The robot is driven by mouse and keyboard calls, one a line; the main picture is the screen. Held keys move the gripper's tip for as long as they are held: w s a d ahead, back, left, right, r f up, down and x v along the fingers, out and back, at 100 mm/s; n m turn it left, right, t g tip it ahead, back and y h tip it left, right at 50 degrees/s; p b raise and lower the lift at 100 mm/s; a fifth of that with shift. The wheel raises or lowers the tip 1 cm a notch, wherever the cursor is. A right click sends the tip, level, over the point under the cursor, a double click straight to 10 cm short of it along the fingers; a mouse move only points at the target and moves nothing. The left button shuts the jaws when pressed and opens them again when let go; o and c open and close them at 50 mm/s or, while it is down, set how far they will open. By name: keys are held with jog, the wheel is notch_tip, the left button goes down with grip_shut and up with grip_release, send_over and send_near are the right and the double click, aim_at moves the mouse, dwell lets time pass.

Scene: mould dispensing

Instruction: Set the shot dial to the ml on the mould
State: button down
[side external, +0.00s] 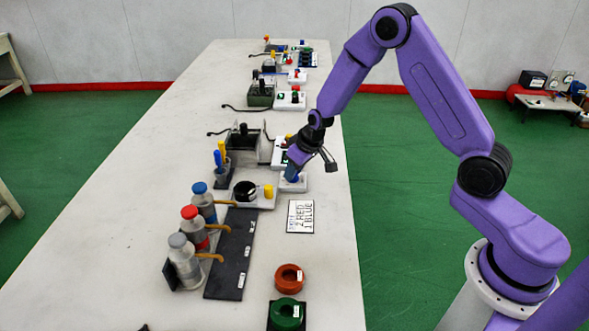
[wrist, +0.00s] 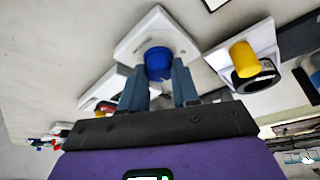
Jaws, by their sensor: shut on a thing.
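My gripper (side external: 292,168) points down at a small white unit (side external: 300,186) near the right edge of the bench. In the wrist view my gripper (wrist: 160,78) is shut on the blue dial knob (wrist: 158,62), one finger on each side. The knob stands on its white base (wrist: 140,30); no scale marks can be read. An orange ring mould (side external: 289,276) and a green ring mould (side external: 287,312) lie at the near end. Each has a small white label, too small to read.
A card (side external: 301,217) reads "2 RED 1 BLUE". A white unit with a black round part and yellow knob (side external: 268,191) stands left of my gripper. Capped bottles (side external: 191,232) stand beside a black strip (side external: 232,255). More devices line the bench behind.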

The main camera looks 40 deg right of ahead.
jog(key=shift+m+h, duration=0.4)
jog(key=shift+m, duration=0.5)
dwell(0.5)
jog(key=c, duration=0.8)
grip_release()
jog(key=shift+r, duration=0.1)
jog(key=v, duration=1.7)
jog(key=shift+s+a+r, duration=0.1)
jog(key=shift+s, duration=0.05)
